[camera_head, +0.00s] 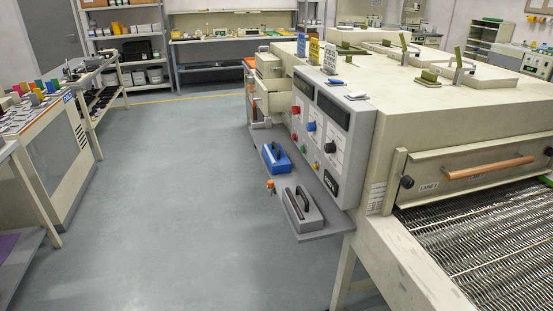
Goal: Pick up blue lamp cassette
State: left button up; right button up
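A blue cassette with a dark handle (276,158) sits on a grey shelf (318,224) below the control panel of a large beige machine. A grey cassette of similar shape (302,209) sits on the same shelf, nearer to me. The two cassettes are apart. Neither of my grippers shows in the head view, and nothing is seen touching the blue cassette.
The beige machine (420,140) fills the right side, with a metal mesh conveyor (490,250) at its near end. Grey floor (170,190) is clear in the middle. A white cabinet (45,150) and a bench line the left; shelves (135,50) and a workbench stand at the back.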

aim_at(278, 164)
jog(key=z, duration=0.35)
jog(key=i+j+z, duration=0.2)
jog(key=z, duration=0.25)
jog(key=i+j+z, duration=0.15)
jog(key=j+z, duration=0.3)
jog(key=i+j+z, duration=0.15)
jog(key=j, duration=0.3)
jog(key=i+j+z, duration=0.15)
jog(key=j, duration=0.3)
jog(key=j+z, duration=0.1)
jog(key=j, duration=0.35)
jog(key=i+j+z, duration=0.15)
jog(key=j, duration=0.35)
jog(key=i+j, duration=0.1)
jog(key=j, duration=0.85)
jog(key=i+j, duration=0.1)
jog(key=j, duration=0.9)
